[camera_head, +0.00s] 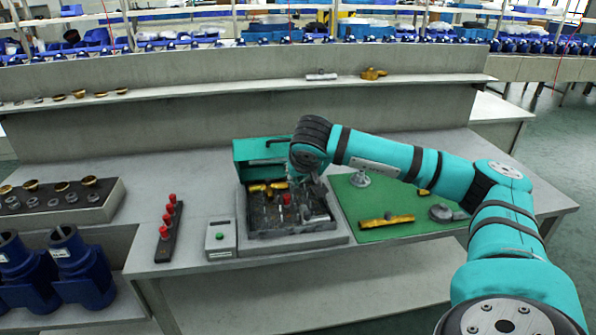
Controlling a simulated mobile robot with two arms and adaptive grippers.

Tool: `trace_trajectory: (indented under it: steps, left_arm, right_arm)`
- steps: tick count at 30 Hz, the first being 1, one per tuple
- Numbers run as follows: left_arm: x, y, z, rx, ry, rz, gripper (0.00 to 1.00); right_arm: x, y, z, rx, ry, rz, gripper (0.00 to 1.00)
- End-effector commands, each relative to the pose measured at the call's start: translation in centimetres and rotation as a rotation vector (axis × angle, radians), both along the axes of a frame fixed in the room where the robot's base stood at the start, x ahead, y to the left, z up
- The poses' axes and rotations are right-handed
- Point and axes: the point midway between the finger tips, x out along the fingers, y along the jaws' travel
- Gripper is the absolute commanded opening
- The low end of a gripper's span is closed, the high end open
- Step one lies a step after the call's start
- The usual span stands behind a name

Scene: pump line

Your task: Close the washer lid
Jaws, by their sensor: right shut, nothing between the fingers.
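The washer (338,237) stands on the grey bench in the middle of the head view. Its green lid (245,153) is raised upright at the back, with a dark handle near its top edge. The washer's basin is open and holds brass parts and a red-topped part. My right arm comes in from the right, and my right gripper (312,187) points down over the basin's back part, in front of the lid's right side. It is shut and empty. I cannot tell whether it touches the lid. My left gripper is not in view.
A control box (220,240) with a green button stands left of the washer. Left of it is a dark rack (170,232) with red-topped parts. A green mat (375,208) with a brass part (386,221) lies to the right. A shelf (240,87) runs behind.

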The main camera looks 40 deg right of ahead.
Motion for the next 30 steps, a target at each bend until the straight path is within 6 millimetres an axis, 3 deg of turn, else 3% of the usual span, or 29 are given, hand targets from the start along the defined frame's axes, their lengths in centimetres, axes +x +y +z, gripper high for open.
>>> trace_trajectory:
  steps: [30]
  left_arm:
    - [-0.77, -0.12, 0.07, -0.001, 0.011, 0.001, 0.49]
  right_arm:
    - [0.03, -0.02, 0.05, 0.0, 0.002, 0.0, 0.0]
